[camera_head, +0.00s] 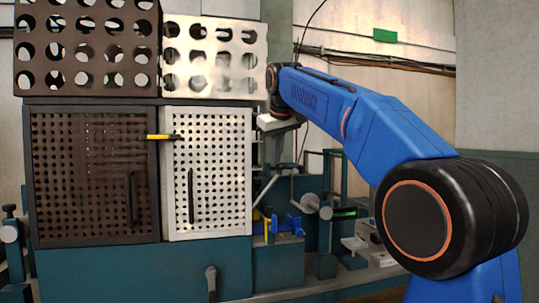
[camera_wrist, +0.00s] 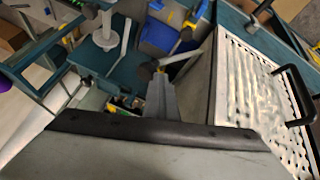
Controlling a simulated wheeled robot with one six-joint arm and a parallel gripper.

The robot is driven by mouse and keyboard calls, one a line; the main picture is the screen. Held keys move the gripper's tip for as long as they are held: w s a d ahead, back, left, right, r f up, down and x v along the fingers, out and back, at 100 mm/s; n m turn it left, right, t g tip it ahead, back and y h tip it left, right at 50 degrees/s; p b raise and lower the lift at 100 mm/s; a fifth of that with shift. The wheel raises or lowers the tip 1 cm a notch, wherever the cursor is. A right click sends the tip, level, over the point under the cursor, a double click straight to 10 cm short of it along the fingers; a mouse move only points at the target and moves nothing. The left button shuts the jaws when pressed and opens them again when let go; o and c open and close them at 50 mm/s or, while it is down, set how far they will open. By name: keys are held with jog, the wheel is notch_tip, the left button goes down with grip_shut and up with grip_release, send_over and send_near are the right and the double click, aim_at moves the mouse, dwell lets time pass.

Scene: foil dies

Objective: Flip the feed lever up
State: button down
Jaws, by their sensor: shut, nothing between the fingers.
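A pale lever rod (camera_wrist: 185,57) with a dark round knob (camera_wrist: 147,71) lies just beyond my fingertips in the wrist view, beside the perforated door. It seems to be the feed lever. In the head view a slanted pale rod (camera_head: 265,189) right of the door may be the same lever; its knob cannot be made out there. My gripper (camera_head: 277,150) hangs fingers down at the right edge of the light perforated cabinet, above that rod. In the wrist view my gripper (camera_wrist: 160,88) is shut and empty, its tips close to the knob. Whether they touch cannot be told.
The light perforated door (camera_head: 208,175) with a dark handle stands close left of my gripper. Teal machine parts (camera_head: 330,220), a blue part (camera_head: 293,224) and pale cylinders crowd the space below and right. Open air lies above the machine.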

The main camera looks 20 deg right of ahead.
aim_at(283, 165)
jog(key=d, duration=0.1)
jog(key=d+f+y, duration=0.1)
jog(key=d, duration=0.1)
jog(key=shift+f+m, duration=0.2)
jog(key=shift+m, duration=0.1)
jog(key=shift+d+f, duration=0.6)
jog(key=shift+d, duration=0.15)
